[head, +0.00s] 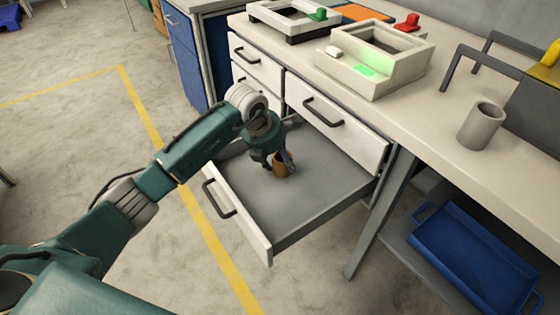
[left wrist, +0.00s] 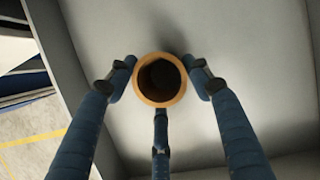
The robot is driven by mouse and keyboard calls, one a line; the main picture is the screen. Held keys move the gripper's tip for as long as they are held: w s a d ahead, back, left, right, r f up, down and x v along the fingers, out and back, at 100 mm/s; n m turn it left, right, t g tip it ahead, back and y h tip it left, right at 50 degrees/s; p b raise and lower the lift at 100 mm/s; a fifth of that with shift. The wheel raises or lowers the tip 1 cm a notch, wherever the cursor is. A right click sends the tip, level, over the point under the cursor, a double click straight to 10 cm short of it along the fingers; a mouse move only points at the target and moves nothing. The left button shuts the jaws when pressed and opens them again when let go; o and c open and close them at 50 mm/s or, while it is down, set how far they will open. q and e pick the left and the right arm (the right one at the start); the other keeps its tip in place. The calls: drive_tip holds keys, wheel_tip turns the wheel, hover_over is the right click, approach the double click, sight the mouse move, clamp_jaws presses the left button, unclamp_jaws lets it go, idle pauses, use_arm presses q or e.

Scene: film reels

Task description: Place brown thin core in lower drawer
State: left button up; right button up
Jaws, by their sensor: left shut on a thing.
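The brown thin core (head: 281,164) is a short hollow tube with an orange-brown rim. My left gripper (head: 277,158) is shut on it, inside the open lower drawer (head: 310,209). In the left wrist view the core (left wrist: 160,101) is seen end-on, with the fingers of my left gripper (left wrist: 160,85) around it. The grey drawer floor lies below the core. I cannot tell whether the core touches the floor. My right gripper does not show.
A closed upper drawer (head: 335,124) sits just above the open one. On the countertop stand a machine with a green light (head: 375,65) and a grey cup (head: 481,126). A blue tray (head: 474,262) lies on a low shelf at right. The drawer floor around the core is bare.

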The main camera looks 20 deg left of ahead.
use_arm(q)
drive_tip(key=shift+f, duration=0.2)
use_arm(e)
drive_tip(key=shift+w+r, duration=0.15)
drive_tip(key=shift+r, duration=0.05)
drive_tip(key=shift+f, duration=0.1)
use_arm(q)
drive_tip(key=o, duration=1.1)
drive_tip(key=shift+f, duration=0.1)
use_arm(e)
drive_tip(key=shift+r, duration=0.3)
